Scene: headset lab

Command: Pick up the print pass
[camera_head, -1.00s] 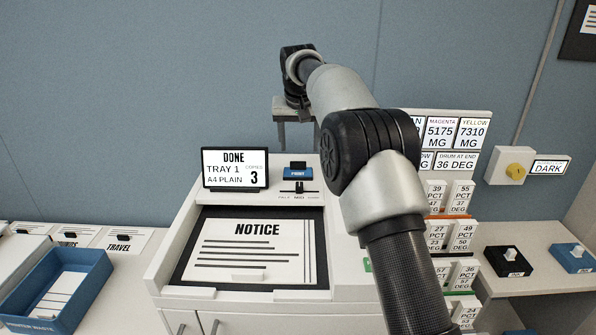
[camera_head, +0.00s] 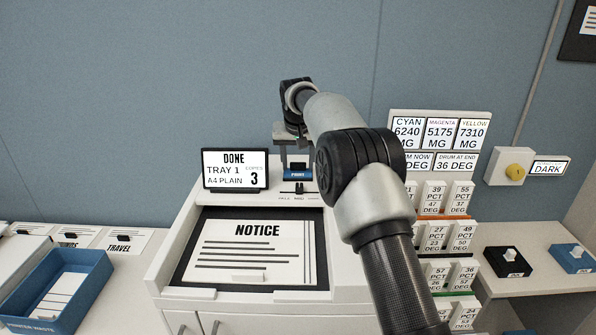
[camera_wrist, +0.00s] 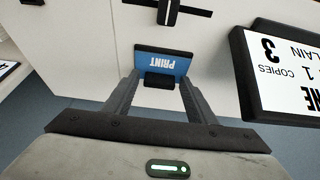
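The print pass (camera_head: 298,174) is a small blue card marked PRINT with a black grip tab. It sits upright on top of the printer, behind the slider. In the wrist view the print pass (camera_wrist: 165,62) lies between and just beyond my fingertips. My gripper (camera_head: 296,160) is over the pass, pointing down. In the wrist view my gripper (camera_wrist: 158,79) is open, with one finger on each side of the black tab (camera_wrist: 159,80). A gap shows between tab and fingers, and nothing is held.
A display (camera_head: 235,169) reading DONE and COPIES 3 stands close left of the pass. A slider (camera_head: 299,188) is in front. The NOTICE sheet (camera_head: 250,255) lies on the printer. Toner readouts (camera_head: 440,140) stand to the right. A blue tray (camera_head: 75,265) is at left.

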